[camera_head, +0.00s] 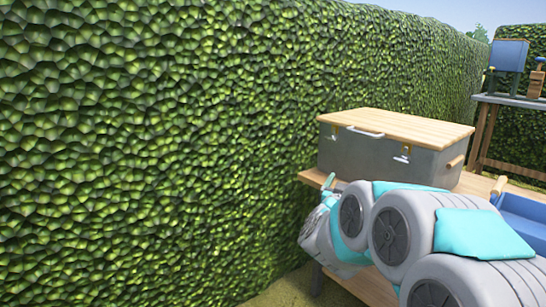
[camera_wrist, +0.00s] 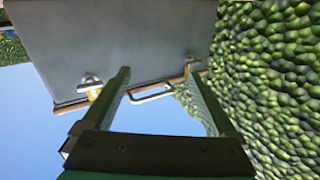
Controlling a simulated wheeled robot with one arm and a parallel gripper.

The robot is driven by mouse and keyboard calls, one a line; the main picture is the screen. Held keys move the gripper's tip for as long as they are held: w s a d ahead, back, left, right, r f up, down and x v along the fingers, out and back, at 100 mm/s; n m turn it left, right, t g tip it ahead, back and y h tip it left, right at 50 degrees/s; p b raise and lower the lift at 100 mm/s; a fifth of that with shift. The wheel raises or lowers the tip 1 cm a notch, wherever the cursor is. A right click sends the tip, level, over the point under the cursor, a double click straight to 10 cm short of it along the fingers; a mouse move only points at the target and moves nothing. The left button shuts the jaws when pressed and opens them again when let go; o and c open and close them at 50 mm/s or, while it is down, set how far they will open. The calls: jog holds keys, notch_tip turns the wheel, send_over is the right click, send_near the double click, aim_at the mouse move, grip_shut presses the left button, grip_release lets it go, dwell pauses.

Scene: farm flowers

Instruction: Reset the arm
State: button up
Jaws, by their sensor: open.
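My arm reaches toward a grey chest (camera_head: 380,158) with a closed light-wood lid (camera_head: 400,124), which stands on a wooden table. My gripper (camera_head: 329,182) is beside the chest's front left corner, partly hidden by my own arm. In the wrist view my gripper (camera_wrist: 159,72) is open, its two fingers spread apart. The chest (camera_wrist: 130,38) fills the top of that view, which looks upside down. The chest's metal handle (camera_wrist: 150,97) shows between the fingers in the picture. I see nothing held, and cannot tell whether a finger touches the chest.
A tall green hedge (camera_head: 170,140) runs along the left and behind the table (camera_head: 360,285). A blue tray (camera_head: 525,215) lies at the right, partly cut off. Farther back, another table (camera_head: 510,101) holds a blue box (camera_head: 508,55) and a wooden object (camera_head: 536,82).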

jog(key=s+a+f+n+g+y+p, duration=0.1)
jog(key=s+a+f+n+g+y, duration=0.3)
jog(key=s+a, duration=0.35)
jog(key=s+a+f+n+g+y+p, duration=0.1)
jog(key=s+a+f+n+g+y, duration=0.2)
jog(key=s+a+y, duration=0.4)
jog(key=s+d+f+g+h, duration=0.1)
jog(key=s+d+g, duration=0.1)
jog(key=s, duration=1)
jog(key=s+d+f+g+h+p, duration=0.1)
jog(key=s+g, duration=0.4)
jog(key=s, duration=0.7)
jog(key=s+d+f+m+g+h+p, duration=0.1)
jog(key=s+d+f+g, duration=0.2)
jog(key=s, duration=0.9)
jog(key=shift+s+d+f+g, duration=0.2)
jog(key=shift+d+g, duration=0.5)
jog(key=shift+d, duration=0.55)
